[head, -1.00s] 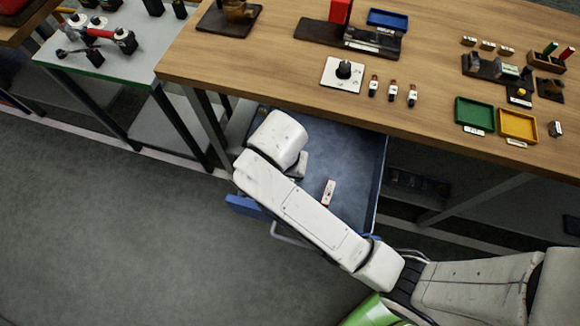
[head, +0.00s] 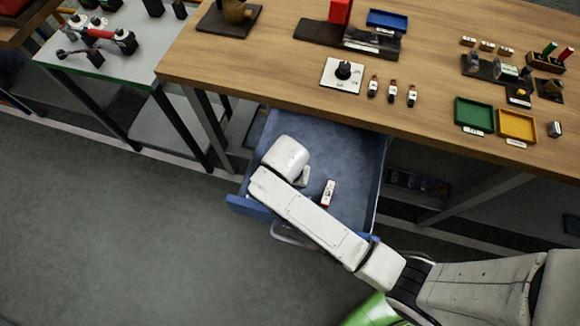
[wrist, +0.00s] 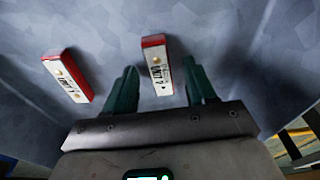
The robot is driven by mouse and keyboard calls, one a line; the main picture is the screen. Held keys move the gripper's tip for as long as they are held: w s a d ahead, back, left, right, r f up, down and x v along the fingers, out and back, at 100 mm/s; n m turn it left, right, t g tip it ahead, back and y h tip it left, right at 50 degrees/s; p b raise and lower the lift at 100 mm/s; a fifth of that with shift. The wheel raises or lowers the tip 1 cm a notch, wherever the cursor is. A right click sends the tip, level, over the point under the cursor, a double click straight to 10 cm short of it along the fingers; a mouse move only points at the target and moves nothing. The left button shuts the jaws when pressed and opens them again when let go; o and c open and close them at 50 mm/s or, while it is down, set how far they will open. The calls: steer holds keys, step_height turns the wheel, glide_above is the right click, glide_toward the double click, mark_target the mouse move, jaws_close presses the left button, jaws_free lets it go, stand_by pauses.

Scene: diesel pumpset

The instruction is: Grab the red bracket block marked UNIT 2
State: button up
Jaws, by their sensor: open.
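Two red blocks with white labelled faces lie in the open blue drawer. In the wrist view, the middle block (wrist: 157,65) has a label that seems to read UNIT 2, though its digit is blurred. The other block (wrist: 67,76), at the left, seems to read UNIT 1. My gripper (wrist: 160,68) is open and empty, its dark green fingers on either side of the middle block, with gaps on both sides. In the head view, one red and white block (head: 328,193) shows right of my arm; I cannot tell which. My fingers are hidden there.
The blue drawer (head: 345,150) stands pulled out under the wooden bench (head: 250,80), its walls around my gripper. The bench edge overhangs the drawer's back. Green (head: 474,113) and yellow (head: 517,125) trays stand on the bench. The floor at left is clear.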

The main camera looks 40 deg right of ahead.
jaws_close()
stand_by(0.5)
steer(key=shift+r, duration=0.15)
